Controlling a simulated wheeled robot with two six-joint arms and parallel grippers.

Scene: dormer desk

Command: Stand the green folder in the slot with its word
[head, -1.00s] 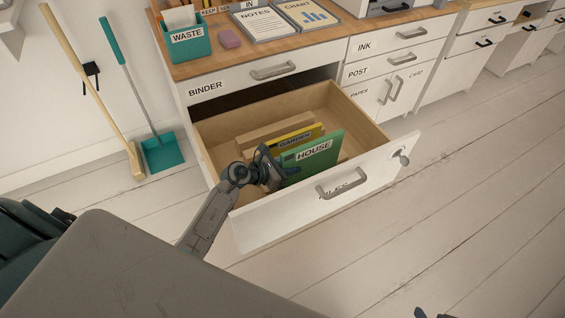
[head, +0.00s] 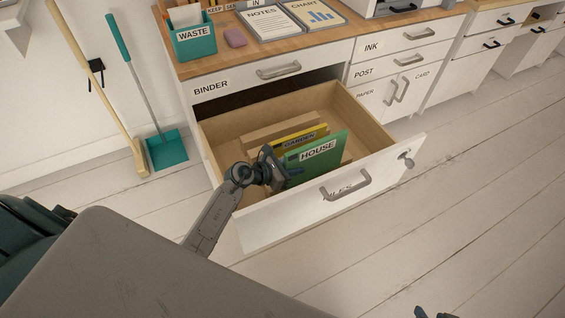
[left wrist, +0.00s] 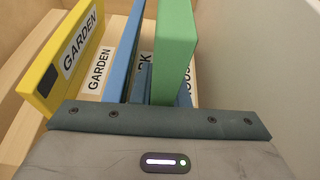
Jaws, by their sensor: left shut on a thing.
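The green folder (head: 315,158), labelled HOUSE, stands upright inside the open drawer (head: 381,132), in front of the yellow folder (head: 299,137). My left gripper (head: 272,170) is shut on its left edge. In the left wrist view the green folder (left wrist: 174,50) rises beyond my gripper, right of a thin blue panel (left wrist: 126,55). A label ending in RK shows left of it and a partly hidden label reading OUS (left wrist: 190,85) shows right of it. Its lower edge is hidden, so I cannot tell whether it touches the bottom. Only dark tips of my right gripper (head: 433,313) show at the bottom edge.
The yellow folder labelled GARDEN (left wrist: 75,55) leans at the left in the left wrist view, near a GARDEN label (left wrist: 98,72). The drawer front (head: 385,170) with its handle encloses the near side. A broom (head: 100,95) and dustpan (head: 166,150) stand left. Floor at right is clear.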

